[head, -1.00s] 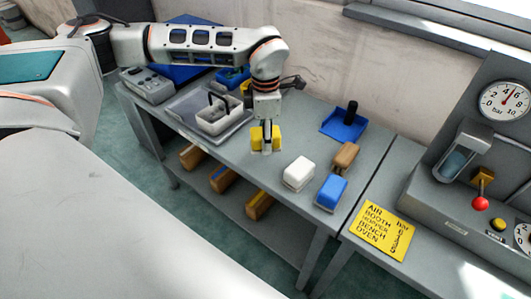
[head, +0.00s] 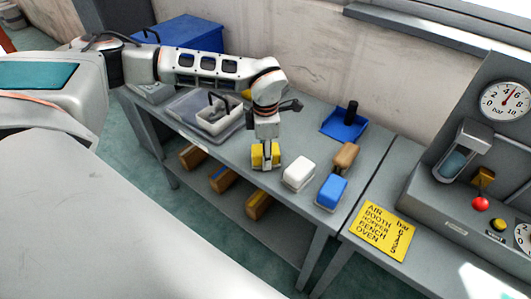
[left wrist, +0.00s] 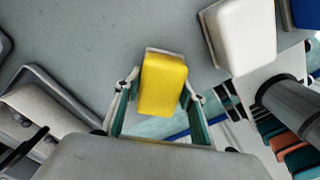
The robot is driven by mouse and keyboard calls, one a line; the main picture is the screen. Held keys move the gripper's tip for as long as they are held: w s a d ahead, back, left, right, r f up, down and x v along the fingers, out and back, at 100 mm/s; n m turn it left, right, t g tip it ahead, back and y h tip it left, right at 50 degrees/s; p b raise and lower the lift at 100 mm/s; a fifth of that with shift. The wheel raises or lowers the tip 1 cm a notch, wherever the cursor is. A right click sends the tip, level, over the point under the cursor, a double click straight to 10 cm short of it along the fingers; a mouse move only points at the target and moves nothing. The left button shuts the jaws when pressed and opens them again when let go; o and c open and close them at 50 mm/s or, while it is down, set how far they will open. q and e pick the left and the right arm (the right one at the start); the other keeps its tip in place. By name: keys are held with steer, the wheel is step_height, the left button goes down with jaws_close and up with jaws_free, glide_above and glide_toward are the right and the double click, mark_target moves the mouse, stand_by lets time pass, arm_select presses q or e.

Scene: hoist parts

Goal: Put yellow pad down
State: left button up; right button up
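The yellow pad (head: 258,160), a block with a pale underside, is at or just above the grey bench (head: 235,158), left of the white pad. I cannot tell for sure whether it touches the bench top. My left gripper (head: 267,158) points down over it, with a finger on each side. In the left wrist view the yellow pad (left wrist: 163,85) sits between the fingertips of my left gripper (left wrist: 161,88), which look closed against its sides. My right gripper is not in view.
A white pad (head: 298,173), a blue pad (head: 331,190) and a brown block (head: 346,156) stand to the right. A blue dustpan (head: 343,124) lies behind them. A grey tray (head: 178,110) with a pale caddy (head: 220,120) is at left.

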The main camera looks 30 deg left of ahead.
arm_select(q)
steer(key=o, duration=0.4)
steer(key=shift+r, duration=0.35)
step_height(320, 180, up, 10)
steer(key=shift+r, duration=0.8)
